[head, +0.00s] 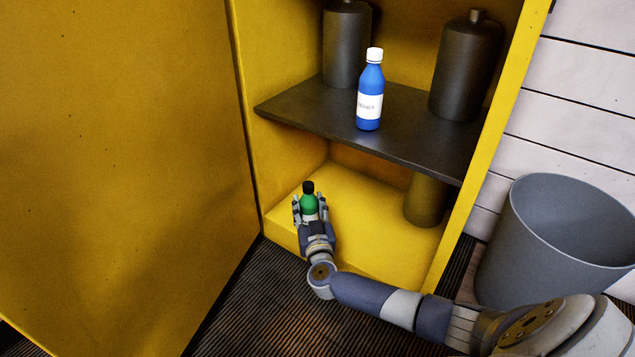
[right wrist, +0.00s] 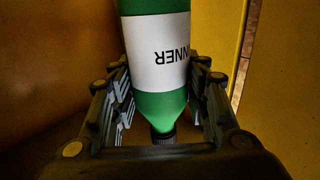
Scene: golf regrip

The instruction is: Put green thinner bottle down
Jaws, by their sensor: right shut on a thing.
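The green thinner bottle (head: 309,203) has a black cap and stands upright at the left of the yellow cabinet's lower compartment. My right gripper (head: 311,208) reaches in from the front and is shut around it, one finger on each side. In the right wrist view the bottle (right wrist: 155,60) appears upside down, with its white label and cap between the fingers of the right gripper (right wrist: 160,100). Its base is hidden in both views, so I cannot tell whether it touches the cabinet floor (head: 365,225). My left gripper is not in view.
A blue bottle (head: 370,95) and dark canisters (head: 467,65) stand on the dark shelf (head: 400,140) above. Another canister (head: 427,200) stands at the lower right. The open yellow door (head: 110,150) is at left, a grey bin (head: 560,230) at right. The lower compartment's middle is clear.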

